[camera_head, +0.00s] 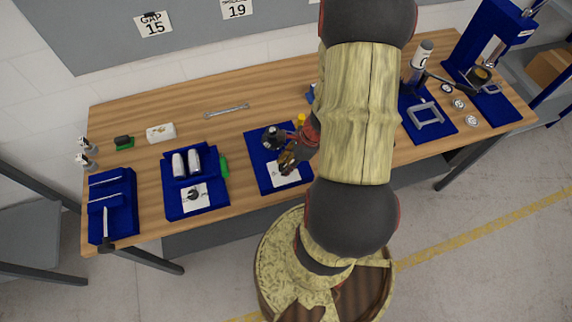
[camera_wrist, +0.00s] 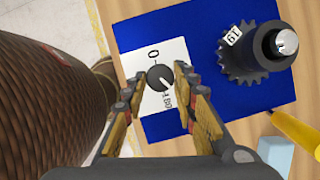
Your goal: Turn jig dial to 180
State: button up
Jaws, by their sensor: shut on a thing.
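The jig dial (camera_wrist: 158,78) is a small round dark knob with a pale pointer mark, on a white plate (camera_wrist: 178,53) printed with 0 and 180. The pointer slants down and right, towards the 180 side. My gripper (camera_wrist: 161,79) is shut on the dial, one finger on each side of it. In the head view my gripper (camera_head: 287,160) is low over the white plate (camera_head: 283,178); the dial is largely hidden there.
A dark toothed gear marked 19 (camera_wrist: 252,63) stands beside the dial plate on the blue base (camera_wrist: 220,110). A yellow piece (camera_wrist: 292,130) is at its edge. Another blue base with a dial plate (camera_head: 184,205) lies left. A wrench (camera_head: 227,110) lies behind.

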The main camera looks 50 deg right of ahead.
jog(key=m+h+b, duration=0.1)
jog(key=m, duration=0.2)
jog(key=m+t+h+b, duration=0.1)
jog(key=m, duration=0.1)
jog(key=shift+s+a+m, duration=0.15)
jog(key=shift+a+m, duration=0.05)
jog(key=shift+m, duration=0.5)
jog(key=o, duration=1.1)
jog(key=shift+o, duration=0.2)
jog(key=v, duration=1.2)
jog(key=shift+a, duration=0.1)
